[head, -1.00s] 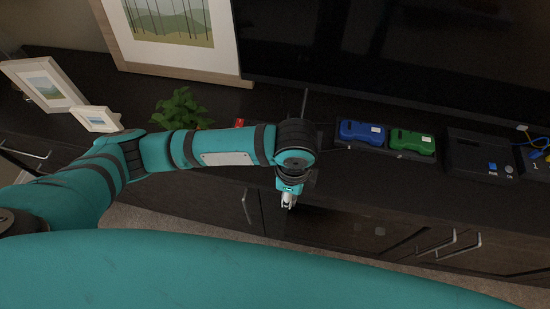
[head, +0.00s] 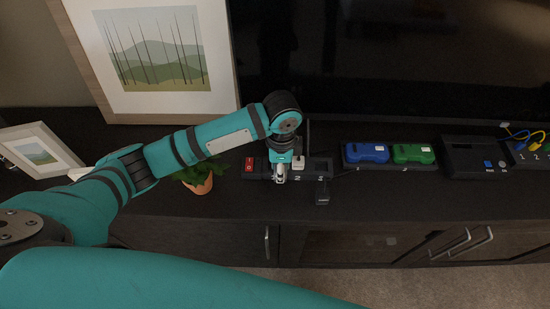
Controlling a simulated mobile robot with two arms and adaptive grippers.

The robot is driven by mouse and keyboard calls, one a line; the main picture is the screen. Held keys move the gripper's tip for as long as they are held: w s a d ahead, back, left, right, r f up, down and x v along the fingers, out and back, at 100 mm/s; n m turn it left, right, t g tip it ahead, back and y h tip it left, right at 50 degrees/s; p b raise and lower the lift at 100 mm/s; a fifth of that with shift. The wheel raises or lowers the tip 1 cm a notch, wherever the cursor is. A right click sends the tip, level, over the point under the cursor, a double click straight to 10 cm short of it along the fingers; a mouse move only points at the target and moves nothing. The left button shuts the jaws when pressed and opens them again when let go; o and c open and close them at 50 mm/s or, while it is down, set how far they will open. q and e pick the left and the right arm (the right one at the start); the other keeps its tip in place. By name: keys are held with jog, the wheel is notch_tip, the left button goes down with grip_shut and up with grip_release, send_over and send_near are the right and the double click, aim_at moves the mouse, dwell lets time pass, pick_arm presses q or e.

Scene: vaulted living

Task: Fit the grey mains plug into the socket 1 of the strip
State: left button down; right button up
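The dark power strip (head: 257,174) lies on the cabinet top, with a red switch (head: 249,164) at its left end. The numbers 2 and 3 show on its front; the socket 1 area is hidden behind my gripper. A white plug-like piece (head: 299,170) is at the strip by number 2. A dark grey block, possibly the grey mains plug (head: 322,194), lies in front of the strip below number 3. My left gripper (head: 281,178) points down at the strip, just left of number 2. Its fingers are too small to judge opening or contents. My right gripper is out of view.
A potted plant (head: 198,182) stands left of the strip. A tray with blue (head: 367,153) and green (head: 413,153) devices lies to the right, then a black box (head: 470,160). A large dark screen (head: 400,60) rises behind. The cabinet's front edge is close.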

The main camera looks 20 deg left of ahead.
pick_arm(q)
jog(key=w+a, duration=0.2)
jog(key=w, duration=0.1)
jog(key=w+a, duration=0.1)
jog(key=w, duration=0.1)
jog(key=shift+w+a+f, duration=0.1)
jog(key=shift+a+f, duration=0.05)
jog(key=shift+f, duration=0.1)
notch_tip(320, 180, down, 3)
jog(key=shift+r, duration=0.1)
jog(key=shift+f, duration=0.45)
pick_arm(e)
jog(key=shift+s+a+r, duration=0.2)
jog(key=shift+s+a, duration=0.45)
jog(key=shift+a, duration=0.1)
pick_arm(q)
jog(key=c, duration=1)
grip_release()
jog(key=shift+f, duration=0.1)
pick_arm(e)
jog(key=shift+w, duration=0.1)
pick_arm(q)
notch_tip(320, 180, up, 12)
jog(key=shift+r, duration=0.2)
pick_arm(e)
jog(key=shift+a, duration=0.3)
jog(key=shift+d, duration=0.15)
